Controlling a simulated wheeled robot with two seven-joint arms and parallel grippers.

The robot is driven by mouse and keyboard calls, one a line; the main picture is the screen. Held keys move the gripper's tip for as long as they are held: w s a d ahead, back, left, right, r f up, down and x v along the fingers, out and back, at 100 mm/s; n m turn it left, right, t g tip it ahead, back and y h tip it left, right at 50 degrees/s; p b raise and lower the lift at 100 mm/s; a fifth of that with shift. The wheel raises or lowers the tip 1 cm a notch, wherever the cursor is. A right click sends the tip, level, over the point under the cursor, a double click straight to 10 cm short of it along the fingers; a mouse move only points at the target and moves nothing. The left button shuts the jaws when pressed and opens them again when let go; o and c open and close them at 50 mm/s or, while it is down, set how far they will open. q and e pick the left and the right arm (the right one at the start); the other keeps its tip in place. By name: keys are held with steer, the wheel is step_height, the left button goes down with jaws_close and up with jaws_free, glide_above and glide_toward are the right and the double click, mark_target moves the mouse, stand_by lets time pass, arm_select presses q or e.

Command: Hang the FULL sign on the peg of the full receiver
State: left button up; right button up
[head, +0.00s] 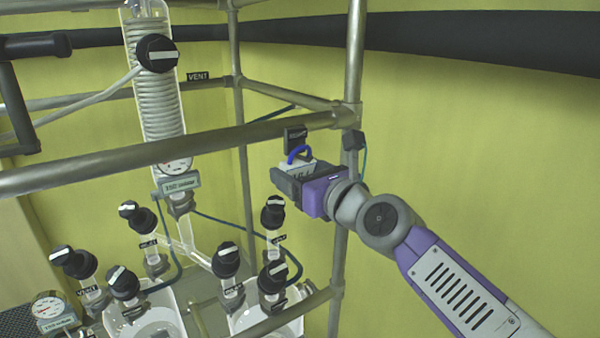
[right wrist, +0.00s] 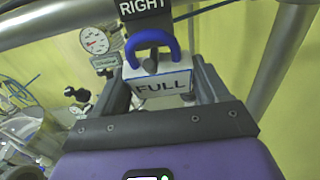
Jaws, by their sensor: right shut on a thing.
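The FULL sign (right wrist: 163,84) is a white block with dark lettering and a blue loop handle (right wrist: 152,45). My right gripper (head: 291,176) is shut on the sign, and its fingers lie on either side of it in the right wrist view. A dark peg end (right wrist: 150,66) shows inside the loop, below the black RIGHT plate (right wrist: 145,12). I cannot tell whether the loop rests on the peg. In the head view the blue loop (head: 300,152) stands just below the dark plate (head: 296,135) on the rail.
A metal rail (head: 180,152) crosses in front, joined to an upright post (head: 353,60) close beside my right gripper. Glass vessels with several black-capped necks (head: 228,262) stand below left. A coiled glass condenser (head: 160,100) rises at left. The yellow wall on the right is clear.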

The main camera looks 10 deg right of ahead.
steer(key=shift+f, duration=0.45)
stand_by(0.5)
steer(key=o, duration=1.1)
steer(key=shift+c, duration=1.2)
steer(key=shift+s+b, duration=0.15)
steer(key=shift+b, duration=0.25)
steer(key=b+v, duration=0.3)
steer(key=v, duration=0.3)
steer(key=shift+s+d, duration=0.2)
steer(key=shift+s, duration=0.15)
